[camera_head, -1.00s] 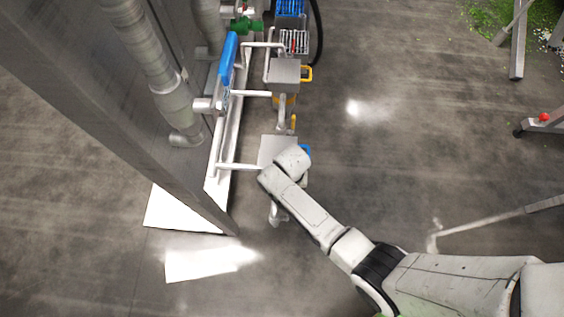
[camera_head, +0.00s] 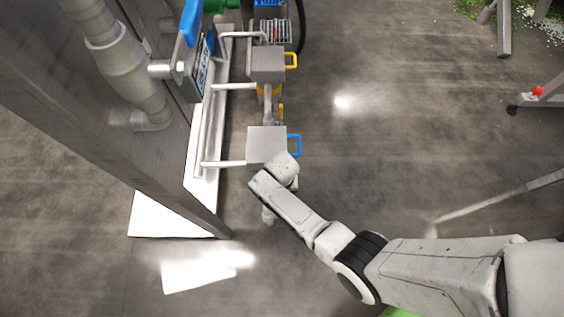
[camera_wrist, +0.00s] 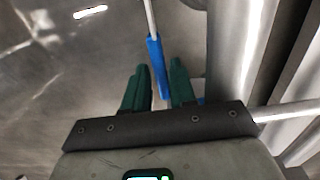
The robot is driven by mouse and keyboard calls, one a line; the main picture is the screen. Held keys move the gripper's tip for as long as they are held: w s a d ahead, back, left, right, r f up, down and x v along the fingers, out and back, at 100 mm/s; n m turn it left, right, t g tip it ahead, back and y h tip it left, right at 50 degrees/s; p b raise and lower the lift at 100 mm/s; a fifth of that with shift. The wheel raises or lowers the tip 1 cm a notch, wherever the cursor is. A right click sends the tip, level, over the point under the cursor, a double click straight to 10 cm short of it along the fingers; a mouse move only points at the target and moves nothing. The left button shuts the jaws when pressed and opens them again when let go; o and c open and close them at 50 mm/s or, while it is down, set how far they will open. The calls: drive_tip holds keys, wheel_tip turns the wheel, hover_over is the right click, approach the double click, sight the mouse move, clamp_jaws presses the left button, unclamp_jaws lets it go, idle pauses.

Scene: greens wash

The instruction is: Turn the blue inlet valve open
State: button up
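In the wrist view a blue sleeve (camera_wrist: 155,62) on a thin pale rod looks like the blue valve's lever. Its lower end reaches between the two dark green fingers of my gripper (camera_wrist: 158,78). The fingers are apart, with a gap on each side of the sleeve. I cannot tell whether it lies at fingertip depth. In the head view a blue handle (camera_head: 295,144) sticks out from the right side of a grey box (camera_head: 265,141). My wrist is just below that box and hides most of my gripper.
A grey box with a yellow handle (camera_head: 291,60) stands farther up the row. White pipes (camera_head: 222,164) join the boxes to a metal wall (camera_head: 70,110) on the left. A blue-edged panel (camera_head: 190,24) sits by the thick pipe.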

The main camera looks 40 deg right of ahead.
clamp_jaws()
idle(0.4)
